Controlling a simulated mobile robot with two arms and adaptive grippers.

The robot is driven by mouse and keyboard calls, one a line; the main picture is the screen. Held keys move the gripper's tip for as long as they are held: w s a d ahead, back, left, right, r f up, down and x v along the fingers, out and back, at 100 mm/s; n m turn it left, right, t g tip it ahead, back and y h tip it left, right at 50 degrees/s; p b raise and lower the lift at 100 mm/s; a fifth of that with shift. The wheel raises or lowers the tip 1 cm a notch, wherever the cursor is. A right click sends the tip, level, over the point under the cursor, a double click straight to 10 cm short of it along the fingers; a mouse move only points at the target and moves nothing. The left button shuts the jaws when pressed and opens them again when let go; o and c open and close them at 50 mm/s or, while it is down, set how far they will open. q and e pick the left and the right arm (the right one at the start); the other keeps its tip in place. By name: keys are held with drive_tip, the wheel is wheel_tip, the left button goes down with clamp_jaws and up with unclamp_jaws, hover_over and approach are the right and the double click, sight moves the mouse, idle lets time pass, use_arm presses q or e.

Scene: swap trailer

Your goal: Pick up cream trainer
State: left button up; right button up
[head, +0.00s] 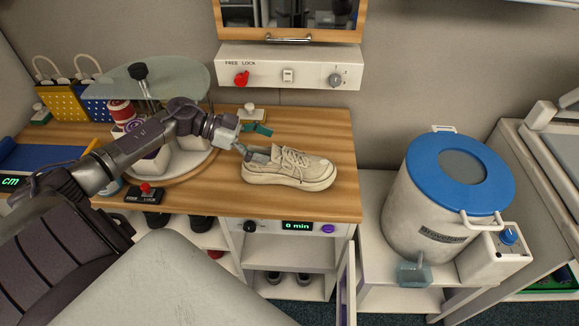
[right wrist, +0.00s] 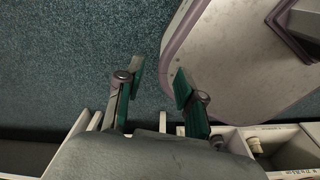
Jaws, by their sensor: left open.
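The cream trainer (head: 295,172) lies upright on the wooden counter in the head view, near its front edge, toe pointing right. Its laces and grey-blue inner lining show. My left gripper (head: 253,141) is open at the heel end of the trainer, with one finger close to the shoe's collar and the other behind it. I cannot tell whether that finger touches the shoe. My right gripper (right wrist: 160,76) shows in the right wrist view with its fingers apart and nothing between them, above the dark carpet.
A round turntable (head: 173,180) with jars stands left of the trainer under my left arm. A small black box with a red knob (head: 146,190) sits at the counter's front. A white bin with a blue lid (head: 459,172) stands right. Counter right of the trainer is clear.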

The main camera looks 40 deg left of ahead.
sight(285, 153)
use_arm(q)
drive_tip(key=shift+w+d+f, duration=0.25)
drive_tip(key=shift+w+d, duration=0.05)
drive_tip(key=shift+d, duration=0.25)
drive_tip(key=x, duration=0.1)
drive_tip(key=p+x, duration=0.1)
drive_tip(key=x, duration=0.1)
drive_tip(key=shift+w+d+f, duration=0.1)
drive_tip(key=shift+w+f, duration=0.05)
drive_tip(key=shift+f, duration=0.2)
drive_tip(key=shift+w+d+f, duration=0.15)
drive_tip(key=shift+d+f, duration=0.1)
drive_tip(key=shift+c, duration=1.7)
drive_tip(key=shift+r, duration=0.1)
clamp_jaws()
use_arm(e)
drive_tip(key=shift+w+a+r, duration=0.15)
drive_tip(key=shift+w+r, duration=0.4)
drive_tip(key=shift+r, duration=0.25)
